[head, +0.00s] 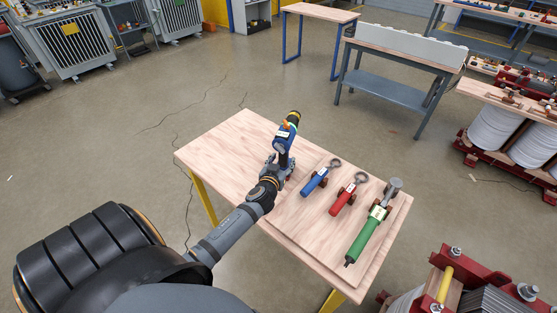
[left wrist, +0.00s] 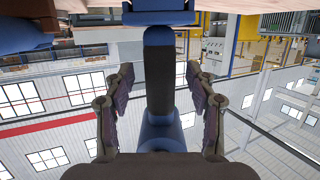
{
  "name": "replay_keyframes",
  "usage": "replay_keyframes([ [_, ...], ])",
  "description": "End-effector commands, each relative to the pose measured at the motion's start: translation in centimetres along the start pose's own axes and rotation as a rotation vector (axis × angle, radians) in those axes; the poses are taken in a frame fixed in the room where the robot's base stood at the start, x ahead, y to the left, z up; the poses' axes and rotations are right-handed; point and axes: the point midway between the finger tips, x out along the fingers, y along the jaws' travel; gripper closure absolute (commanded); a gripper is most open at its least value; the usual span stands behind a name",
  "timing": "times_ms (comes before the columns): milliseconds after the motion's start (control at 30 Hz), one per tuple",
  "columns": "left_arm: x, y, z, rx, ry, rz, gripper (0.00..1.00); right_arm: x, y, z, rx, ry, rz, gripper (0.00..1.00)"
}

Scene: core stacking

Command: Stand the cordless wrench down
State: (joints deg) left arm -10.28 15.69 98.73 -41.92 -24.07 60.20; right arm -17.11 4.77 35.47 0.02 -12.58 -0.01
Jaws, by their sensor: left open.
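The cordless wrench (head: 287,131) is blue with a dark grip and a yellow-and-black end. It stands upright near the middle of the wooden table (head: 228,143), handle down. In the left wrist view, which is upside down, its dark grip (left wrist: 159,70) runs between my fingers and its blue foot (left wrist: 160,14) is at the top, by the table. My left gripper (head: 281,170) is open around the handle, also seen in the left wrist view (left wrist: 159,88), with gaps on both sides. The foot's contact with the table is partly hidden by the gripper. My right gripper is not in view.
Right of the wrench lie a blue tool (head: 314,184), a red tool (head: 343,202) and a longer green tool (head: 364,238) on the table. The table's left part is clear. Open floor surrounds it, with red-framed equipment (head: 460,269) at lower right.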

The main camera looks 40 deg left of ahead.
Motion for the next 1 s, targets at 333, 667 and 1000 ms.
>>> replay_keyframes([
  [333, -8.1, 0.0, -0.1, 0.0, 0.001, 0.003, 0.44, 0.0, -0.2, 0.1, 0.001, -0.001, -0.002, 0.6],
  [667, -10.4, 0.0, -0.2, 0.0, 0.004, 0.001, 0.44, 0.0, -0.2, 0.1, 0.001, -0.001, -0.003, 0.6],
  [1000, -10.4, 0.0, -0.2, 0.0, 0.004, 0.002, 0.44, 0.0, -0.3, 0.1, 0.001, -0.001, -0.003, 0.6],
])
